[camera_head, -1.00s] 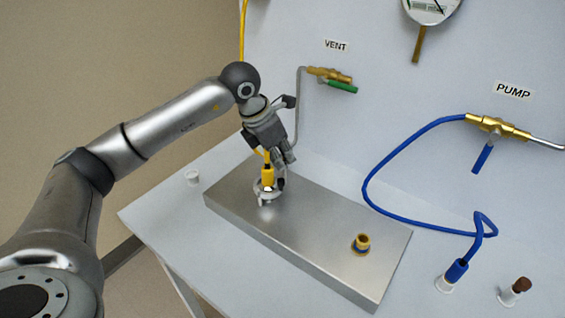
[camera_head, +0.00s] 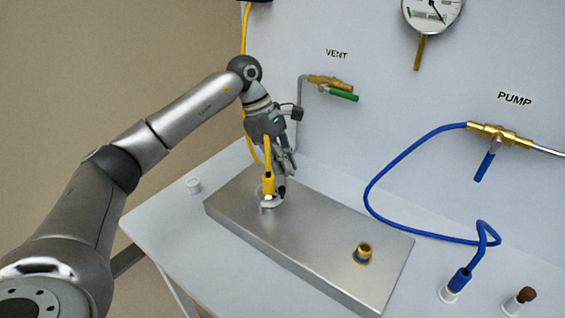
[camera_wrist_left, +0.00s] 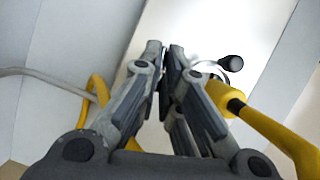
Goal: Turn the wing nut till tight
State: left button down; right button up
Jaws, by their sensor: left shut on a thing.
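My left gripper (camera_head: 281,188) points down at the far left end of the metal block, right beside the yellow hose fitting (camera_head: 268,184). A pale metal clamp (camera_head: 268,202) sits around the foot of that fitting. In the left wrist view my left gripper (camera_wrist_left: 168,50) has its fingers close together on the wing nut, which they largely hide. A black rounded knob (camera_wrist_left: 231,63) on the clamp shows just right of the fingertips, and the yellow fitting (camera_wrist_left: 222,96) is right of the fingers. My right gripper is not in view.
The metal block (camera_head: 318,240) carries a brass port (camera_head: 363,253) at its right end. A blue hose (camera_head: 371,205) runs from the PUMP valve (camera_head: 498,137) to a holder at right. The VENT valve (camera_head: 331,85) is on the wall behind. A brown-topped stopper (camera_head: 526,295) stands at front right.

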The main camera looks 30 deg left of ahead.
pick_arm(q)
jog(key=shift+w+m+g, duration=0.15)
jog(key=shift+m+g, duration=0.35)
jog(key=shift+m, duration=0.7)
jog(key=c, duration=1.6)
grip_release()
jog(key=shift+c, duration=0.2)
jog(key=v, duration=1.2)
